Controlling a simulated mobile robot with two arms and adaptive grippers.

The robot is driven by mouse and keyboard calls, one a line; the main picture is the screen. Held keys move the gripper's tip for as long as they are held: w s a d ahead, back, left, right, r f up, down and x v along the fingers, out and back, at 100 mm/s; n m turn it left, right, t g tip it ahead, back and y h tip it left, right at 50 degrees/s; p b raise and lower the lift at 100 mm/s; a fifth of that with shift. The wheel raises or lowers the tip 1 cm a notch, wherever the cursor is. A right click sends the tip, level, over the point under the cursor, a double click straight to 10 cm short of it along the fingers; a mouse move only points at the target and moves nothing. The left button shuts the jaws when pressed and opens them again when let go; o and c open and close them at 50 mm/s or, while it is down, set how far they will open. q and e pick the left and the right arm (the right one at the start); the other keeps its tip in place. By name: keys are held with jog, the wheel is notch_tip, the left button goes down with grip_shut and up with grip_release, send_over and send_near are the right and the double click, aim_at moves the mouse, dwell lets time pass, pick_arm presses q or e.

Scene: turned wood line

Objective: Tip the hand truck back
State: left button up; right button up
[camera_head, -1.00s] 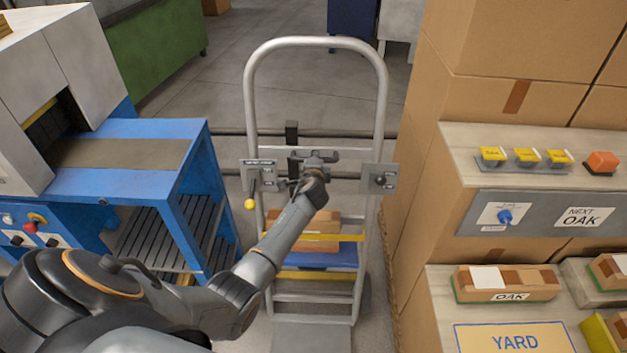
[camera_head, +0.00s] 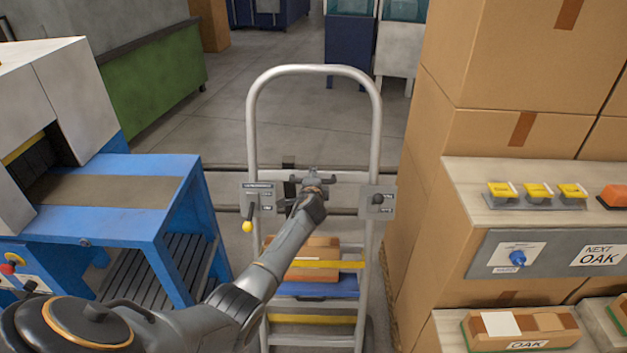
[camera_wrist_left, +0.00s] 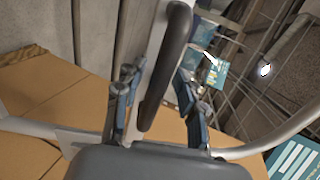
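The hand truck (camera_head: 253,120) stands in the middle of the head view, with a grey tubular hoop on top and two small grey panels on its sides. It looks upright. A lever with a yellow knob (camera_head: 247,227) hangs on the left panel. Wooden blocks (camera_head: 312,262) lie on the truck behind a yellow strap (camera_head: 315,264). My left gripper (camera_head: 318,180) is at the crossbar between the panels. In the left wrist view its fingers sit closely either side of a dark grip (camera_wrist_left: 168,65), apparently shut on it; the contact is partly hidden. My right gripper is not in view.
A blue-framed conveyor machine (camera_head: 110,225) stands close on the left. Stacked cardboard boxes (camera_head: 490,150) and a shelf with a NEXT OAK panel (camera_head: 550,252) stand close on the right. Open floor (camera_head: 270,110) lies behind the truck.

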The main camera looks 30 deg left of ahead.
pick_arm(q)
jog(key=v, duration=1.2)
jog(key=shift+f, duration=0.15)
dwell(0.5)
